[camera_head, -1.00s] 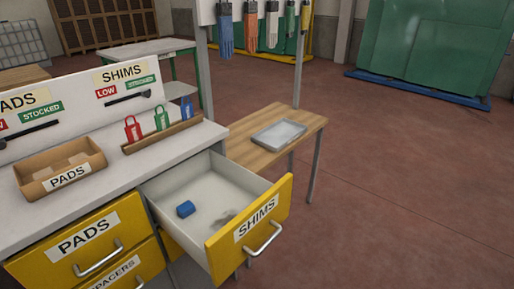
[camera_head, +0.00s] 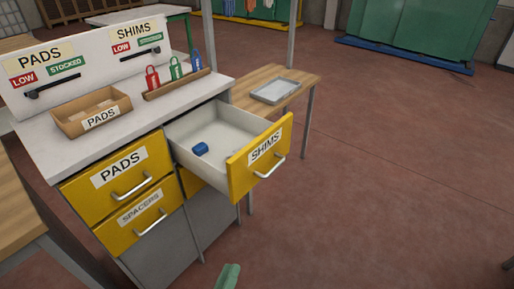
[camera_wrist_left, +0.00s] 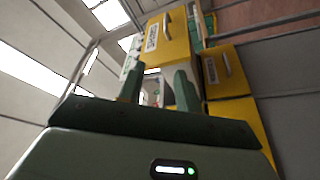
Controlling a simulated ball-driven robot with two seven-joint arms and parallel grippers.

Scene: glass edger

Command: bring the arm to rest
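My left gripper (camera_head: 228,277) shows only as a green fingertip at the bottom edge of the head view, over the floor in front of the cabinet. In the left wrist view its two dark green fingers (camera_wrist_left: 158,84) stand apart, and I see nothing held between them. The yellow SHIMS drawer (camera_head: 262,158) is pulled open, apart from the fingertip in the head view. A blue object (camera_head: 200,149) lies inside it. My right gripper is not recognisable in either view.
The yellow PADS drawer (camera_head: 121,178) and SPACERS drawer (camera_head: 139,213) are shut. A PADS box (camera_head: 92,112) and red, green and blue tags stand on the worktop. A grey tray (camera_head: 276,91) lies on a wooden side table. The floor at right is largely clear.

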